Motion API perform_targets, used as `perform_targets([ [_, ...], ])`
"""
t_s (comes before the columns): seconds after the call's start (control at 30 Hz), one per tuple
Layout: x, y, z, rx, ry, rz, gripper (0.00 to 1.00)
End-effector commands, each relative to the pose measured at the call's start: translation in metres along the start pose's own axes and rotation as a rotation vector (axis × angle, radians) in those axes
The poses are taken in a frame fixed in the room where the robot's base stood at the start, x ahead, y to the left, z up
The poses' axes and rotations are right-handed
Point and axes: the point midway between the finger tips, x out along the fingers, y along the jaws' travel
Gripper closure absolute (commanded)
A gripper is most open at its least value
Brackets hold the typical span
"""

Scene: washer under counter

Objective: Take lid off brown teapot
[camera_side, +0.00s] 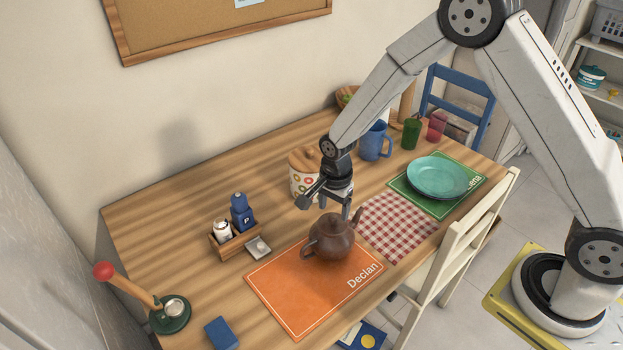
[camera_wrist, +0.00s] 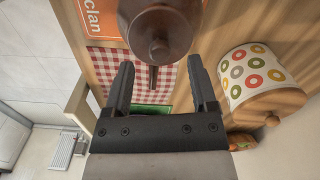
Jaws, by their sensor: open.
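The brown teapot (camera_side: 332,241) stands upright on the orange placemat (camera_side: 282,293) marked "Declan". Its lid (camera_side: 331,222) sits on top. In the wrist view the lid's round knob (camera_wrist: 159,48) shows at the top, just beyond my fingertips, with the teapot body (camera_wrist: 190,12) around it. My gripper (camera_side: 335,208) is open and empty, pointing down above the teapot. In the wrist view my two fingers (camera_wrist: 160,72) are spread apart, with the spout between them. I cannot tell from the side view whether a finger touches the lid.
A white jar with coloured rings (camera_side: 301,181) stands close behind my gripper. A red checked cloth (camera_side: 397,225) and a teal plate (camera_side: 437,177) lie to the right. A blue mug (camera_side: 375,142) stands behind. A wooden caddy (camera_side: 236,240) with shakers is left. A chair (camera_side: 455,240) stands at the front edge.

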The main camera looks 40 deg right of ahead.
Motion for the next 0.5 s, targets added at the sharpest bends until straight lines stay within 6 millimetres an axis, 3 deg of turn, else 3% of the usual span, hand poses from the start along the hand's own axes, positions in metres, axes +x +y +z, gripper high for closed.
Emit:
perform_targets([
  [0.2, 0.02, 0.001, 0.0, 0.0, 0.0, 0.002, 0.26],
  [0.5, 0.023, 0.0, 0.0, 0.0, 0.0, -0.001, 0.26],
])
